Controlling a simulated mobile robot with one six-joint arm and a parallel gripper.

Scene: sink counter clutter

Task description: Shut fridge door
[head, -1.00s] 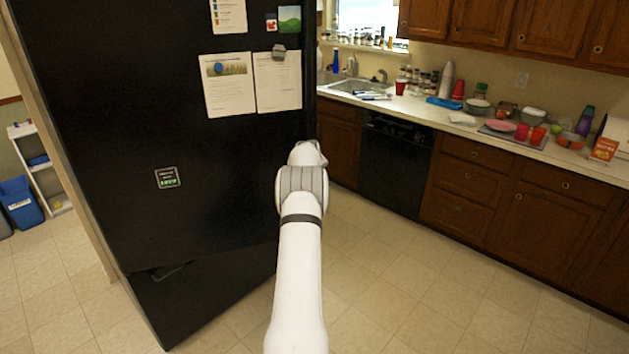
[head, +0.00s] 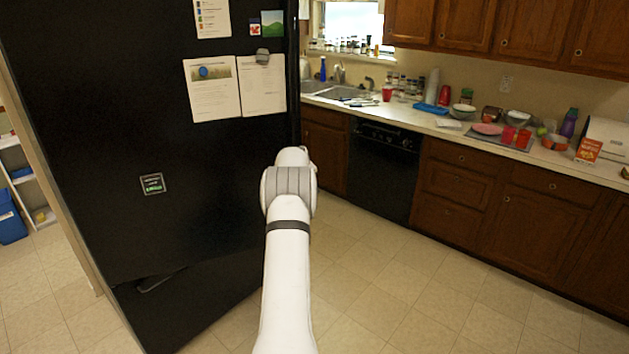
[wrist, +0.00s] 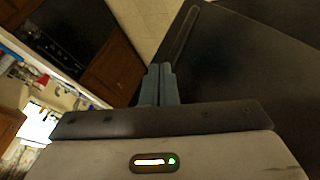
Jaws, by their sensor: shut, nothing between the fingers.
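The black fridge (head: 90,130) fills the left of the head view, with papers and magnets on its broad face. In the head view I cannot tell how far its door stands open. My arm reaches toward the fridge's right edge, and its wrist hides my gripper there. In the wrist view my gripper (wrist: 160,70) has its two grey fingers together, with nothing between them. A large black panel (wrist: 250,60), apparently part of the fridge, lies right beside the fingers on the right. A long dark strip (wrist: 181,35) runs along its edge. Contact is unclear.
The tiled floor (head: 400,290) between my arm and the cabinets is clear. A white shelf (head: 25,175) stands at far left.

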